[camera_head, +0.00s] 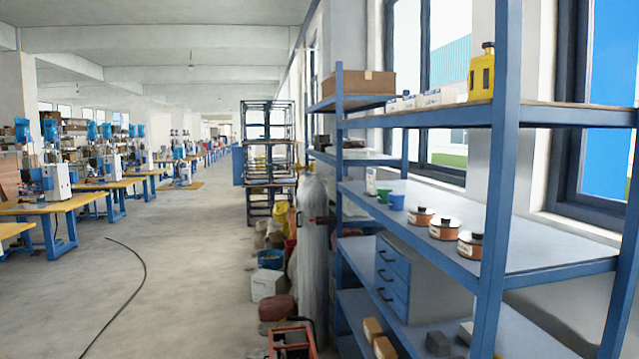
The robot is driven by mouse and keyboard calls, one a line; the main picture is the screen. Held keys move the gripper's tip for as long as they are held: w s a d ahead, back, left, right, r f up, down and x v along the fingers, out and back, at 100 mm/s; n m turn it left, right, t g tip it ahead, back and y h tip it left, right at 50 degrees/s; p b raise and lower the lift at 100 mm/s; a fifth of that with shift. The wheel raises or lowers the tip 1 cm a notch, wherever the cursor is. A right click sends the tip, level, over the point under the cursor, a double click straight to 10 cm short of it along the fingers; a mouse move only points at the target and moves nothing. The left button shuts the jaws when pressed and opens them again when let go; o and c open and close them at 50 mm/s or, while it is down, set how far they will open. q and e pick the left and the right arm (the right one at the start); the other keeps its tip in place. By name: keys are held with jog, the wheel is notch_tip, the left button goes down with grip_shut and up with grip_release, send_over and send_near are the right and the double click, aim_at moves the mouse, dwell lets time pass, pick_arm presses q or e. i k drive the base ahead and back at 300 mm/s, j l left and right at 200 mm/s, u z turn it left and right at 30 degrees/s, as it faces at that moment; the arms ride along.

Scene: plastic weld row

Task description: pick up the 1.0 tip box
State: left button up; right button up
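No label reading 1.0 can be made out, so I cannot tell which box is the 1.0 tip box. Several small white boxes (428,98) stand in a row on the upper shelf (420,117) of the blue rack at the right, left of a yellow container (481,76). A single small white box (371,181) stands on the middle shelf (540,250), behind a green cup (383,195) and a blue cup (397,202). Neither of my grippers is in view.
Three orange-and-black round containers (444,229) line the middle shelf. A blue drawer unit (392,272) and several blocks (438,343) sit lower. Rack posts (497,180) stand in front of the shelves. A wrapped cylinder (313,250) stands left; the aisle floor is open beyond a cable (143,262).

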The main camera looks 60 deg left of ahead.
aim_at(441, 96)
jog(key=j+u, duration=0.2)
jog(key=j, duration=0.35)
jog(key=j+u, duration=0.2)
jog(key=j, duration=0.3)
jog(key=i+j+u, duration=0.2)
jog(key=j, duration=0.3)
jog(key=j+u, duration=0.25)
jog(key=j, duration=0.3)
jog(key=i+j, duration=0.1)
jog(key=j, duration=0.25)
jog(key=i+j, duration=0.1)
jog(key=j, duration=0.25)
jog(key=i+j, duration=0.1)
jog(key=j, duration=0.3)
jog(key=i+j, duration=0.1)
jog(key=j, duration=0.25)
jog(key=i+j, duration=0.1)
jog(key=j, duration=0.25)
